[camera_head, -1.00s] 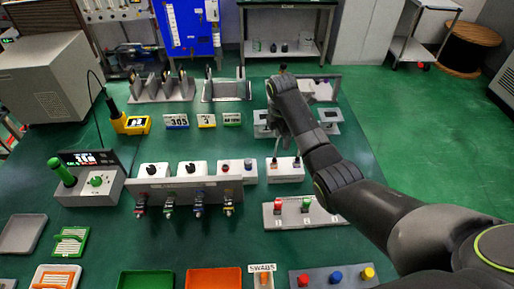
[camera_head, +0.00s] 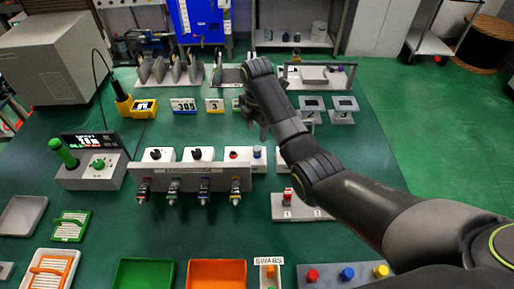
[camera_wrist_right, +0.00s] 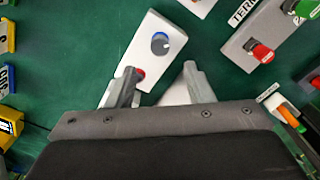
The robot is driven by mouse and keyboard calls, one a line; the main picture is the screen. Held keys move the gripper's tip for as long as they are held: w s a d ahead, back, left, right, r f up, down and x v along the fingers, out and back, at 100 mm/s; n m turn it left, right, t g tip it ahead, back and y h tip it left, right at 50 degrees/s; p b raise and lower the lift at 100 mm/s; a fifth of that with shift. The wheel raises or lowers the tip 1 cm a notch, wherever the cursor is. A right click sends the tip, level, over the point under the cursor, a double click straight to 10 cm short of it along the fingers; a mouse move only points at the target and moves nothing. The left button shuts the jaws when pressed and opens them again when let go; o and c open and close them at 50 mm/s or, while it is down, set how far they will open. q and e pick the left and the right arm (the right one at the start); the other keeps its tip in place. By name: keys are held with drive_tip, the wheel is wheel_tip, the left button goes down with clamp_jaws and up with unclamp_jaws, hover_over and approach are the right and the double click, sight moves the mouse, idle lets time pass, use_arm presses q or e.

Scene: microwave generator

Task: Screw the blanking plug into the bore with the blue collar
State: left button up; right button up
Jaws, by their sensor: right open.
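A white block (camera_head: 245,170) holds a red-collared fitting (camera_head: 233,154) and a blue-collared bore (camera_head: 257,152). In the right wrist view, the blue collar (camera_wrist_right: 160,43) rings a grey round centre; I cannot tell whether this is an empty bore or a seated plug. The red fitting (camera_wrist_right: 140,73) is partly behind one finger. My right gripper (camera_head: 255,128) is above and behind the block in the head view. Its spread fingers (camera_wrist_right: 160,82) show in the wrist view with nothing held between them. I cannot pick out a loose blanking plug. My left gripper is not in view.
An upright grey panel (camera_head: 185,178) with several hanging connectors stands in front of the white blocks. A grey strip (camera_head: 280,213) with a red cap (camera_head: 287,195) lies nearer right, partly behind my arm. Green (camera_head: 145,272) and orange (camera_head: 218,272) trays sit at the front.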

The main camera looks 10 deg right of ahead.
sight(257, 148)
wheel_tip(257, 148, down, 8)
drive_tip(key=shift+f, duration=0.1)
idle(0.4)
drive_tip(key=c, duration=1)
drive_tip(key=shift+r+m+p, duration=0.25)
drive_tip(key=shift+m+p, duration=1)
drive_tip(key=shift+m, duration=0.25)
drive_tip(key=shift+m+p, duration=0.4)
drive_tip(key=shift+m, duration=0.5)
drive_tip(key=shift+f, duration=0.2)
